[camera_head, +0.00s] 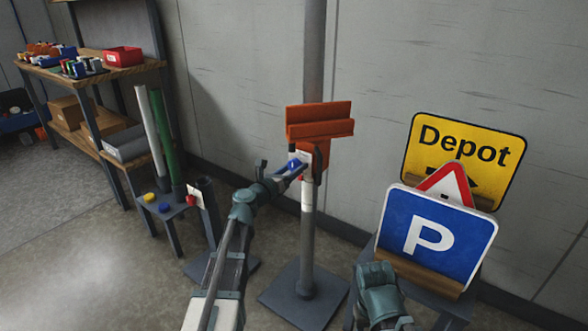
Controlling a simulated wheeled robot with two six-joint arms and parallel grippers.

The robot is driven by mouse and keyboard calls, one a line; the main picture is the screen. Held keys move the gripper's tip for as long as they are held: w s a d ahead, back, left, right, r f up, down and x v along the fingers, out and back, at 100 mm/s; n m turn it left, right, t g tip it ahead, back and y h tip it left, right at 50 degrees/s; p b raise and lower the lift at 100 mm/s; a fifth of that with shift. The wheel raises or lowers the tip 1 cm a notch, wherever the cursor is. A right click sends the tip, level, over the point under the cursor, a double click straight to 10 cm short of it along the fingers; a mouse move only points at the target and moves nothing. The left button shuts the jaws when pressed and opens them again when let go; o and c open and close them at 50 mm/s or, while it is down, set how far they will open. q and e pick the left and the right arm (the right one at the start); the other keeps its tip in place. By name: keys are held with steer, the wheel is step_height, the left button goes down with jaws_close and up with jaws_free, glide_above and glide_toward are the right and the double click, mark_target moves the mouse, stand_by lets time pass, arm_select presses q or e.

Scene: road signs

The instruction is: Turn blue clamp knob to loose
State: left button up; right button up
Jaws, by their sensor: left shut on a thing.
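The blue clamp knob (294,164) sits on the left side of the orange clamp (318,152), which is fixed to the grey post. My left gripper (291,170) reaches up from below and is shut on the blue knob. Its fingers partly cover the knob, so the knob's exact turn angle cannot be read. A small white label shows beside the knob. Part of my right arm (378,290) shows at the bottom right, in front of the sign stand; its fingers cannot be made out.
An orange bracket (319,121) sits above the clamp on the post. A stand at right holds a blue P sign (435,236), a red triangle sign and a yellow Depot sign (463,150). A small table with tubes (163,140) and a workbench with bins (95,66) stand left.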

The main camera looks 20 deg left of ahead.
stand_by(0.3)
arm_select(q)
steer(key=o, duration=1.4)
steer(key=shift+c, duration=0.2)
steer(key=shift+s, duration=0.15)
steer(key=v, duration=1.3)
steer(key=shift+s, duration=0.3)
